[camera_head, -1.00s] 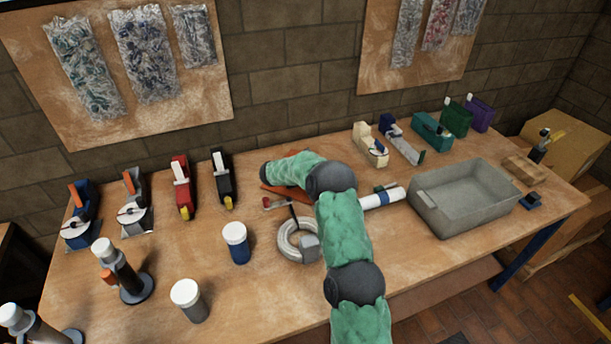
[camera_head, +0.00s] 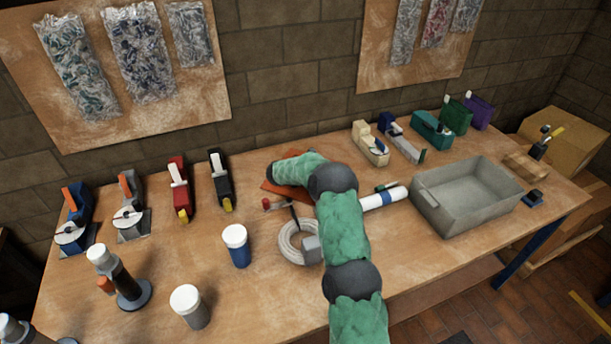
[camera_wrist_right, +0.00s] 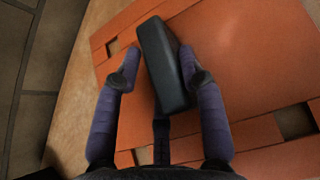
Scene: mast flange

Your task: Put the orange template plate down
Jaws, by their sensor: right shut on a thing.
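The orange template plate (camera_head: 273,188) is at the back middle of the workbench, partly hidden under my right arm in the head view. In the right wrist view the plate (camera_wrist_right: 255,65) fills much of the picture, with square cut-outs near its edges and a dark block handle (camera_wrist_right: 163,62) on it. My right gripper (camera_wrist_right: 158,62) has its purple fingers on both sides of this handle and is shut on it. The plate lies about flat, at or very near the bench top; I cannot tell whether it touches. My left gripper is not in view.
Tape dispensers (camera_head: 221,180) stand to the left. A white-and-blue roll (camera_head: 384,198) and a grey bin (camera_head: 465,197) are to the right. The brick wall is behind.

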